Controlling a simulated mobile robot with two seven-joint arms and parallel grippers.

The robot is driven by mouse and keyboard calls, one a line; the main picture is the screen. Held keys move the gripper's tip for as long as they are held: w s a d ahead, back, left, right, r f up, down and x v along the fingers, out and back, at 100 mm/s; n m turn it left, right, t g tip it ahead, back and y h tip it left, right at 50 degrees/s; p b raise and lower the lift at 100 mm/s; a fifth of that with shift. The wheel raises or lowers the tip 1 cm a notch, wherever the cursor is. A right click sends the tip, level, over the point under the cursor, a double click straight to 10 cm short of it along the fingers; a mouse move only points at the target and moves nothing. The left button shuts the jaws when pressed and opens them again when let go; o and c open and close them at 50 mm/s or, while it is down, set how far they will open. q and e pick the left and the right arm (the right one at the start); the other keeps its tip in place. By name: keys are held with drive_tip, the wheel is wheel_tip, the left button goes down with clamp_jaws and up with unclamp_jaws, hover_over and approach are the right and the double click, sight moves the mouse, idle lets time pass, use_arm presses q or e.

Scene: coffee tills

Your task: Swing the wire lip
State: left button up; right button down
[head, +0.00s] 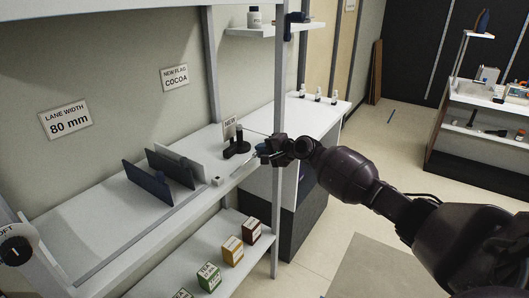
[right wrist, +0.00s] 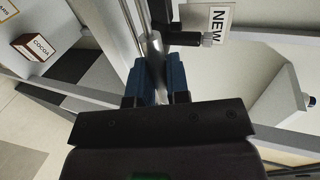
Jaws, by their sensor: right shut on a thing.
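My right gripper (head: 263,153) is at the right end of the white upper shelf, beside the grey post. In the right wrist view its blue fingertips (right wrist: 157,80) are closed on a thin metallic bar, which looks like the wire lip (right wrist: 155,44). In the head view a thin grey bar (head: 242,176) runs from the shelf's front edge toward the gripper. The exact grip is partly hidden by the fingers. My left gripper is not in view.
Dark dividers (head: 146,181) stand on the upper shelf (head: 85,220). Several boxes, including a cocoa box (head: 252,231), sit on the lower shelf.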

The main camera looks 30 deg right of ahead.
drive_tip(key=shift+w+a+r, duration=0.2)
drive_tip(key=shift+w+r, duration=0.2)
drive_tip(key=shift+w, duration=0.05)
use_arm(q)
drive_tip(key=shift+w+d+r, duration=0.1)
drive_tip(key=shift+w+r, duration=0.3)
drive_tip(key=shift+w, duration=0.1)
use_arm(e)
drive_tip(key=shift+w, duration=0.1)
